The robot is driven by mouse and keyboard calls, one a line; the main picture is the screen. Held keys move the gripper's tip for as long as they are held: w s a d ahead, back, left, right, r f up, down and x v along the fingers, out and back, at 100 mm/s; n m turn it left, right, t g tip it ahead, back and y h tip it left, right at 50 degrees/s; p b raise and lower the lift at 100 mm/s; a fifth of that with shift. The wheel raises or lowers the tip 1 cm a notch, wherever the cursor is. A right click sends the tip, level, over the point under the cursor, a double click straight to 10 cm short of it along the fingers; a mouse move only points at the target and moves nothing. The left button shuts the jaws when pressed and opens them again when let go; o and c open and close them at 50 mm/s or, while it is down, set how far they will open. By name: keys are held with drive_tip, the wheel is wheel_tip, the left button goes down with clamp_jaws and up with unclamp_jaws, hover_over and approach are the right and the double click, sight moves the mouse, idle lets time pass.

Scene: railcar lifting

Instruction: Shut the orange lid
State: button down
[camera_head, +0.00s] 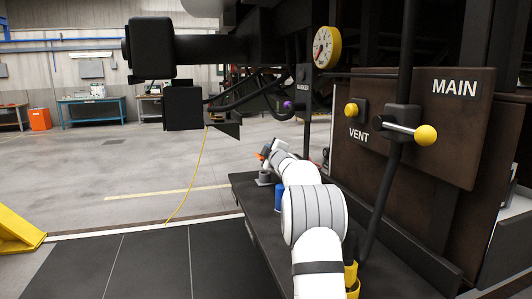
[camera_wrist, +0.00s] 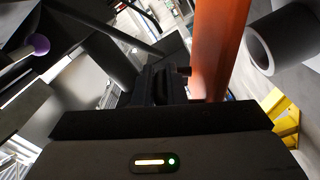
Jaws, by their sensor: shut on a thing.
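The orange lid (camera_wrist: 218,45) is a long flat orange piece just right of the fingers in the wrist view, running up past the top edge. It shows as a small orange patch (camera_head: 261,156) at the far end of my arm in the head view. My gripper (camera_wrist: 165,85) has its dark fingers close together at the lid's lower end and is shut on it. The exact contact is partly hidden by the dark fingers. In the head view my gripper (camera_head: 269,150) is small, and the lid's hinge cannot be made out.
The cylinder's open end (camera_wrist: 262,52) shows right of the lid. A purple knob (camera_head: 287,105) hangs nearby.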

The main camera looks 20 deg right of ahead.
drive_tip(key=shift+a+r, duration=0.1)
idle(0.3)
drive_tip(key=c, duration=1.8)
unclamp_jaws()
drive_tip(key=shift+w, duration=0.1)
drive_tip(key=shift+o, duration=0.2)
drive_tip(key=s+a+b, duration=0.1)
drive_tip(key=s+b, duration=0.1)
drive_tip(key=s, duration=0.5)
drive_tip(key=shift+s, duration=0.4)
